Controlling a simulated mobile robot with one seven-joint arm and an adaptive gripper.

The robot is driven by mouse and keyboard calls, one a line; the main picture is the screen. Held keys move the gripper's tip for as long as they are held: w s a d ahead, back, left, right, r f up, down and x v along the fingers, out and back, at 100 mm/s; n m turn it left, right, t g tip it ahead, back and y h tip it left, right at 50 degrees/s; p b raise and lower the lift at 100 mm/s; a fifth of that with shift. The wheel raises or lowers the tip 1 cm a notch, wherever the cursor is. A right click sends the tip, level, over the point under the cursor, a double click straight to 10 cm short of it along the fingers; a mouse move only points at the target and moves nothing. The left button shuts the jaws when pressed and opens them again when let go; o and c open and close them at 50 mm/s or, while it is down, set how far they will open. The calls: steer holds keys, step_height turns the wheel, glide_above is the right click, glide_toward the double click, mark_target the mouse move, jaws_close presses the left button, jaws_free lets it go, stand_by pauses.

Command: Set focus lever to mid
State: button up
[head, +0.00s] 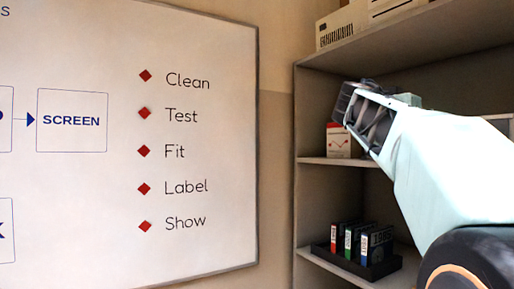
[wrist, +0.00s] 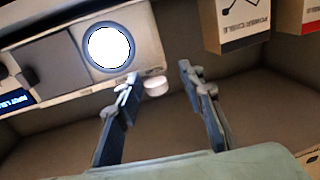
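In the wrist view, a beige device (wrist: 72,70) shows a round, bright white lens (wrist: 109,47) in a dark ring. A small white rounded knob (wrist: 155,86) sits just right of and below the lens. It may be the focus lever, but no label is readable on it. My gripper (wrist: 160,78) is open, with the knob showing between its two fingers, closer to the left one. Whether the left finger touches the knob or device cannot be told.
In the head view, a shelf unit (head: 308,190) holds a red-and-white box (head: 338,142) and a dark tray (head: 345,264) of binders. A whiteboard (head: 215,245) hangs left.

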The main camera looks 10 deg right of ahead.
steer(key=w+a+b+v, duration=0.15)
steer(key=b+v, duration=0.35)
steer(key=v, duration=0.6)
steer(key=w+a+f+n+t+y+b, duration=0.2)
steer(key=w+a+f+n+y, duration=0.1)
steer(key=a, duration=0.5)
steer(key=w+a+f+n+t+y+b, duration=0.2)
steer(key=w+a+f+n+t+y, duration=0.1)
steer(key=w+a+y, duration=0.4)
steer(key=a+f, duration=0.1)
steer(key=a, duration=0.1)
steer(key=shift+a+f+t, duration=0.3)
steer(key=shift+f, duration=0.1)
